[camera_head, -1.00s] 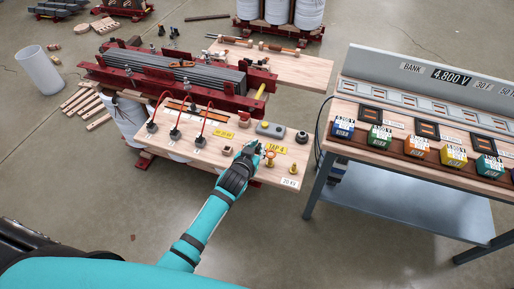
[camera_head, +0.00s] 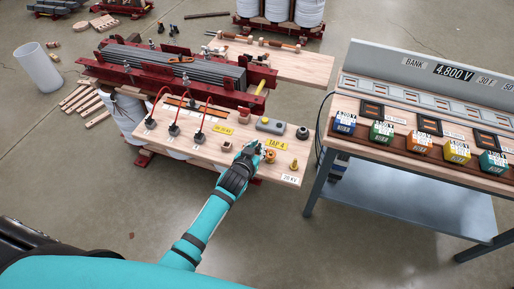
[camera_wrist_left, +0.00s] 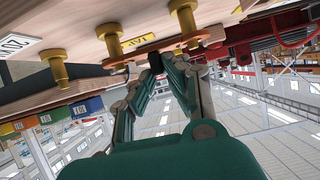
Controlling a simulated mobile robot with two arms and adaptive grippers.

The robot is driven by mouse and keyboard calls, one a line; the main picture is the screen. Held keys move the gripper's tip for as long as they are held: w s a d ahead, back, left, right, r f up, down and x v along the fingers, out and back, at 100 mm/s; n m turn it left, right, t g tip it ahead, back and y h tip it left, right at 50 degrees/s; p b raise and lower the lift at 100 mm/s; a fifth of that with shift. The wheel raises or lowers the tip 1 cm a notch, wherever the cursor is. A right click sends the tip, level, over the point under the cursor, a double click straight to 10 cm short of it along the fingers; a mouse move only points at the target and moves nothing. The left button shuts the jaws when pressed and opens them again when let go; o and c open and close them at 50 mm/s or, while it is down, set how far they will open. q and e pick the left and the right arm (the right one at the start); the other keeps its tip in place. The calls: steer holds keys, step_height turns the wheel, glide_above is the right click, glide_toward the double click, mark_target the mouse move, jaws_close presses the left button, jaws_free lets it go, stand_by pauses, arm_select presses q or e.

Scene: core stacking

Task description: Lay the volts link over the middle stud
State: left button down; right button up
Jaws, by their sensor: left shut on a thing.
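My left gripper (camera_head: 258,150) is shut on the copper volts link (camera_wrist_left: 155,50), above the front edge of the wooden board. In the wrist view the flat link spans from the middle brass stud (camera_wrist_left: 110,35) to the stud at its right (camera_wrist_left: 183,18), with the fingers (camera_wrist_left: 155,64) between them. The link's ends overlap both studs; I cannot tell how far down it sits. In the head view the middle stud (camera_head: 270,156) is beside my fingertips, left of the free brass stud (camera_head: 293,166). My right gripper is not in view.
The yellow TAP 4 label (camera_head: 277,142) lies behind the studs and the 20 kV label (camera_head: 290,179) at the board's right corner. The bench (camera_head: 410,161) with coloured blocks stands to the right.

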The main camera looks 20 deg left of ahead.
arm_select(q)
steer(key=shift+f+b, duration=0.95)
steer(key=shift+f, duration=0.35)
steer(key=c, duration=1.3)
jaws_free()
steer(key=shift+o, duration=0.2)
steer(key=shift+s, duration=0.1)
steer(key=v, duration=1.2)
